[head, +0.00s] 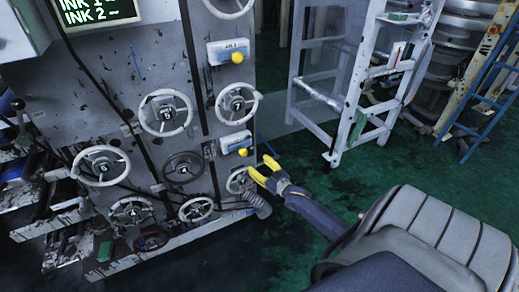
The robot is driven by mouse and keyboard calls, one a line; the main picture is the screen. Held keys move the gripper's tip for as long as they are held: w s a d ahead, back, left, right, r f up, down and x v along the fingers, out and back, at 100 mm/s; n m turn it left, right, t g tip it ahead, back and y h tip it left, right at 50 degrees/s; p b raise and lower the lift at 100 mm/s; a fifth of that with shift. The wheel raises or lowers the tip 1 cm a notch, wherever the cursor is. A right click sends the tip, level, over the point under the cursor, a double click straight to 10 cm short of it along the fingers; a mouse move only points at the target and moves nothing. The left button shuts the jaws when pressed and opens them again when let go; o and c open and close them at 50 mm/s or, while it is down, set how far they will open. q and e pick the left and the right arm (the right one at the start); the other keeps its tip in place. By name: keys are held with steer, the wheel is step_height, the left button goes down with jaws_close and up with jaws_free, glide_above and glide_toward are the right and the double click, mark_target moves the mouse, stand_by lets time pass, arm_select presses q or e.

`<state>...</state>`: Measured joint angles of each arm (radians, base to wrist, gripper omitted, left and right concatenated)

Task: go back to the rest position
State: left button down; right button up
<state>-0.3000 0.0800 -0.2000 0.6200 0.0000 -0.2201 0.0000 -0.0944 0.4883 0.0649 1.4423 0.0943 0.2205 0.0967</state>
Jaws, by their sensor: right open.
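My right gripper (262,171) has yellow fingers, spread apart and empty. I cannot tell whether a finger touches the wheel. My right arm reaches in from the lower right. My left gripper does not show.
The panel carries several handwheels, such as a white one (237,104), and white boxes with yellow knobs (237,57). A grey rack (345,90) and a blue ladder (490,85) stand on the right. Green floor (420,165) lies open between them and my arm.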

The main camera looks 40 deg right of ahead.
stand_by(0.5)
steer(key=s+f+g+h, duration=0.1)
steer(key=s+f+g, duration=0.35)
steer(key=f, duration=0.85)
steer(key=s+f+g, duration=0.2)
steer(key=s+f, duration=0.5)
steer(key=f, duration=0.5)
steer(key=s+a+f+n+g, duration=0.1)
steer(key=s+a+f+g, duration=0.3)
steer(key=s+f, duration=0.7)
steer(key=s+a+f+g, duration=0.2)
steer(key=s+a+f, duration=0.3)
steer(key=s, duration=0.6)
steer(key=s+a+f+g+y, duration=0.1)
steer(key=s+a+f+g, duration=0.1)
steer(key=s+a+f, duration=0.3)
steer(key=s+a+f+n+g+y, duration=0.1)
steer(key=s+a+f, duration=0.4)
steer(key=s+a, duration=0.7)
steer(key=s+g, duration=0.1)
steer(key=s, duration=0.3)
steer(key=shift+s+f, duration=0.3)
